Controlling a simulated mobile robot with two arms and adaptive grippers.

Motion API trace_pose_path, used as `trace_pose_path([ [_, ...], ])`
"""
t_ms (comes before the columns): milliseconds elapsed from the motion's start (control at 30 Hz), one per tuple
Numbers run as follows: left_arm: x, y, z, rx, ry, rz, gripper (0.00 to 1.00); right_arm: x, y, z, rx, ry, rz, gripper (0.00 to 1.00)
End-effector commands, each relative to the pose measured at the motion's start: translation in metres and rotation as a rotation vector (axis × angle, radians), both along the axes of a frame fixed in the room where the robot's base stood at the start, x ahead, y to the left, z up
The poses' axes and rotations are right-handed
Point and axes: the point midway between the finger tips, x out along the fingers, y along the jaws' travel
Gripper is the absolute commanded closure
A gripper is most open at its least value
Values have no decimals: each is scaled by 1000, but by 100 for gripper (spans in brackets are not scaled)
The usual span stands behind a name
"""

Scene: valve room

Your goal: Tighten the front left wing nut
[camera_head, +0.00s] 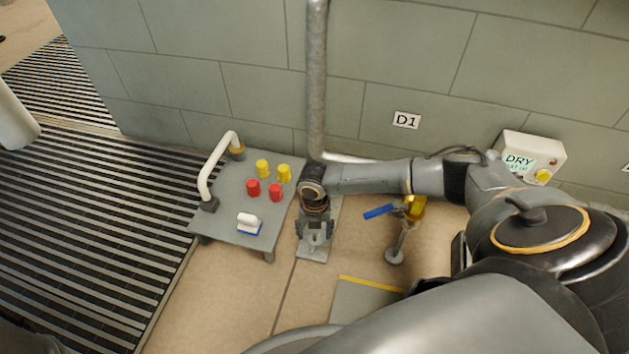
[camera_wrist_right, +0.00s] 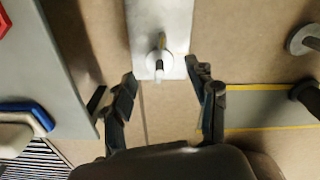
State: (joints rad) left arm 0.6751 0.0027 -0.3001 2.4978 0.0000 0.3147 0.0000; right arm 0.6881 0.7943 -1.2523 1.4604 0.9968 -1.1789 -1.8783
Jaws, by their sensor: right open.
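A light grey metal plate (camera_wrist_right: 143,28) lies on the floor in the right wrist view. An upright stud with what looks like a wing nut (camera_wrist_right: 159,56) stands near its end edge. Whether it is the front left one, I cannot tell. My right gripper (camera_wrist_right: 165,88) is open and empty, its fingers to either side of the line to the stud, with the stud beyond the tips. In the head view the right gripper (camera_head: 314,240) points down over the plate (camera_head: 313,254) and hides most of it. My left gripper is not in view.
A grey cart (camera_head: 225,210) with a white handle (camera_head: 214,163), red and yellow knobs and a blue-and-white brush (camera_head: 249,224) stands left of the gripper. A grey pipe (camera_head: 317,80) runs down the wall behind. Floor in front is clear.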

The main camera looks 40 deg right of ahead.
Motion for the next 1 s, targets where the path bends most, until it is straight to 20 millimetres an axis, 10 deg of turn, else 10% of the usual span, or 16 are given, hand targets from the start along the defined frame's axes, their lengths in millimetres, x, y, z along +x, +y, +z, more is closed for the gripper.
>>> trace_pose_path([
  [533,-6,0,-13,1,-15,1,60,0,0,-26,-1,-1,0,42],
  [800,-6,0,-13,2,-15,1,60,0,0,-26,-1,-1,0,93],
  [1000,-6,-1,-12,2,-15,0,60,0,0,-25,0,0,-7,95],
])
